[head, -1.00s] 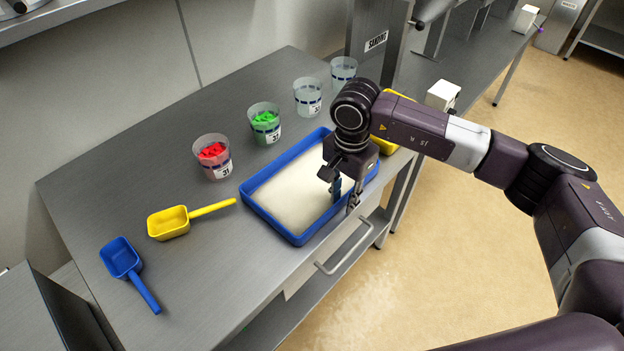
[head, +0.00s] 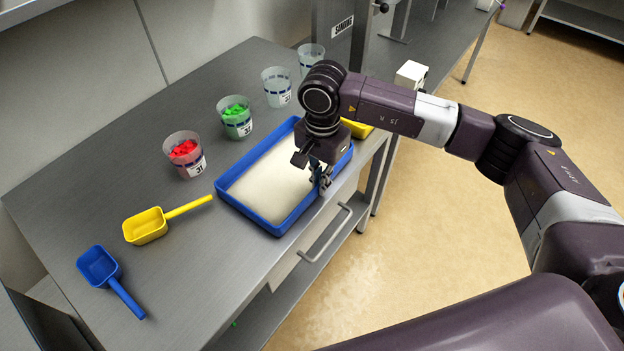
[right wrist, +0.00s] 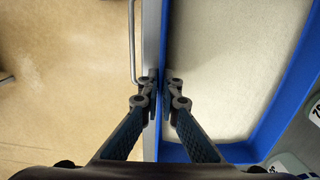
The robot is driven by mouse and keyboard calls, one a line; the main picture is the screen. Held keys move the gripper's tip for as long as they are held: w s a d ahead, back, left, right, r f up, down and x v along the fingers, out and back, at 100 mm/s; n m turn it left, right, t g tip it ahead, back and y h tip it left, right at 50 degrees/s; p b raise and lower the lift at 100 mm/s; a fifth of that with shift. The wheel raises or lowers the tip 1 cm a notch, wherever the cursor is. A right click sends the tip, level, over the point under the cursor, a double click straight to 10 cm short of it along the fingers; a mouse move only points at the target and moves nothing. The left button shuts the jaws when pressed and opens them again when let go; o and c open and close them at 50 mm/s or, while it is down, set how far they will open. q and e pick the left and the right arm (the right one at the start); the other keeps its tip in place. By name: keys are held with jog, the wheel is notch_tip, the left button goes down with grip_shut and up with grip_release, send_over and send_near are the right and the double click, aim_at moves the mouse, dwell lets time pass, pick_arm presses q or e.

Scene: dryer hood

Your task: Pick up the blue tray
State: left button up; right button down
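The blue tray (head: 262,217), a shallow rectangle filled with pale granular material, lies on the metal table near its front edge. My right gripper (head: 322,181) is at the tray's front rim, toward its right end. In the right wrist view the fingers of my right gripper (right wrist: 160,88) are close together, one on each side of the tray's blue wall (right wrist: 161,65), pinching it. The tray appears to rest on the table. My right wrist hides part of its right end. My left gripper is not in view.
A yellow scoop (head: 146,226) and a blue scoop (head: 98,268) lie left of the tray. Cups with red pieces (head: 184,150) and green pieces (head: 236,112) stand behind it, beside clear cups (head: 277,88). A drawer handle (head: 328,236) sits below the table edge.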

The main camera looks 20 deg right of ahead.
notch_tip(320, 180, up, 25)
jog(key=shift+p, duration=0.4)
jog(key=shift+f, duration=0.15)
